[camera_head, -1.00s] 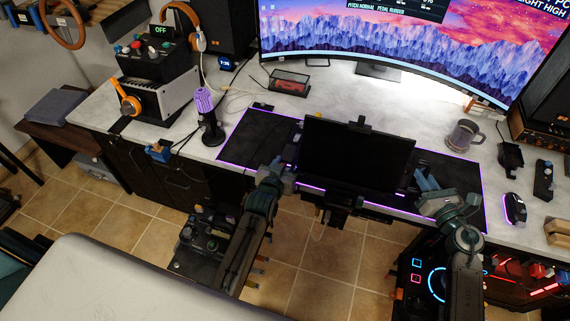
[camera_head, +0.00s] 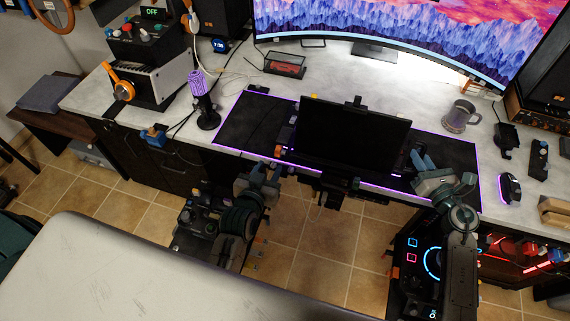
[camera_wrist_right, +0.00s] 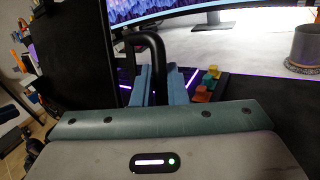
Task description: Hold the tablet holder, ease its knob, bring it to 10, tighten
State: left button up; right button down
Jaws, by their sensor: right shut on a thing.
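The tablet holder carries a dark tablet (camera_head: 352,135) at the front edge of the desk, with a clamp under it. In the right wrist view the tablet (camera_wrist_right: 75,50) fills the left side, and a black curved handle (camera_wrist_right: 155,45) stands beside it. My right gripper (camera_head: 424,166) is at the tablet's right side; its blue fingers (camera_wrist_right: 163,85) are shut on that handle. My left gripper (camera_head: 266,170) is open and empty, in front of the desk, left of the tablet's lower left corner and apart from it. I cannot make out the knob or any scale.
A mug (camera_head: 460,116) and a mouse (camera_head: 510,188) stand to the right on the desk. A purple microphone (camera_head: 203,97) stands to the left. A large monitor (camera_head: 400,40) is behind. A pale padded surface (camera_head: 150,270) lies in front, and a lit computer case (camera_head: 430,265) is below right.

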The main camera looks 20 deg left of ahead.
jog(key=shift+f, duration=0.1)
dwell(0.6)
jog(key=shift+s+r+n+t+b, duration=0.25)
jog(key=shift+s+t+b, duration=0.2)
jog(key=shift+b, duration=1.65)
jog(key=shift+y, duration=0.4)
jog(key=shift+s+n+b, duration=0.2)
jog(key=shift+n+b, duration=0.05)
jog(key=shift+b, duration=1.05)
jog(key=shift+r, duration=0.1)
